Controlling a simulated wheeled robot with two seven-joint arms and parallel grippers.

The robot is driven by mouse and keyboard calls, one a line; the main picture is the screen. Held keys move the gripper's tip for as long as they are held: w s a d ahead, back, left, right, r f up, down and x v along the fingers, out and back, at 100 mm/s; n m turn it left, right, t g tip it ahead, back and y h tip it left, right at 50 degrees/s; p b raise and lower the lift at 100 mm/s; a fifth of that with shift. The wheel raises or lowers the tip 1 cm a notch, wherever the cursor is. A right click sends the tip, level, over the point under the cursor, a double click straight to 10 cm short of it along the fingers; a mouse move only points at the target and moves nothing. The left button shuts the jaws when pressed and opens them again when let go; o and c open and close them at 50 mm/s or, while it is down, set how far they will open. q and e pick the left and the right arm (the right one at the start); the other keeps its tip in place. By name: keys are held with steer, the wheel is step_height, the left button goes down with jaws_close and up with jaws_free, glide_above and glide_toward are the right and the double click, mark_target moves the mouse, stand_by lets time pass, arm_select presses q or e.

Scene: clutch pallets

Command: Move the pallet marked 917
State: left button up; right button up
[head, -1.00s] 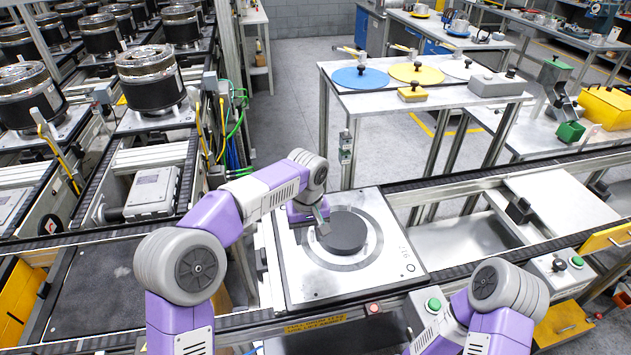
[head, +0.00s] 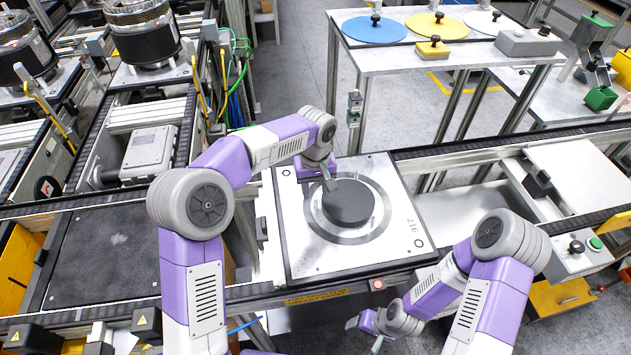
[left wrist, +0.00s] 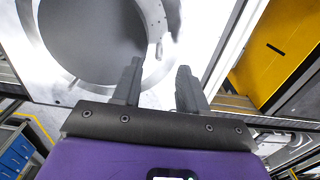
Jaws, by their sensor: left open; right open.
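The pallet (head: 310,255) is a light metal plate with a dark round disc (head: 348,203) on a grey ring at its middle. The number 917 reads on its right side. It lies on the conveyor in front of me and fills the top of the left wrist view (left wrist: 190,50). My left gripper (head: 328,180) is over the pallet's far left part, beside the disc; its two fingers (left wrist: 155,85) are apart with nothing between them. Whether they touch the plate I cannot tell. My right gripper (head: 364,335) is low, in front of the conveyor's near edge, open and empty.
A dark bare conveyor bed (head: 110,255) lies left of the pallet. Right of it is an open metal section (head: 465,205). A table with coloured discs (head: 375,30) stands behind. A button box (head: 580,258) sits at the right. Heavy round units (head: 142,35) stand at the back left.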

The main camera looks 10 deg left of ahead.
mark_target(315, 201)
arm_select(q)
steer(key=shift+f+b, duration=0.3)
steer(key=shift+f, duration=1.7)
steer(key=shift+c, duration=0.2)
jaws_close()
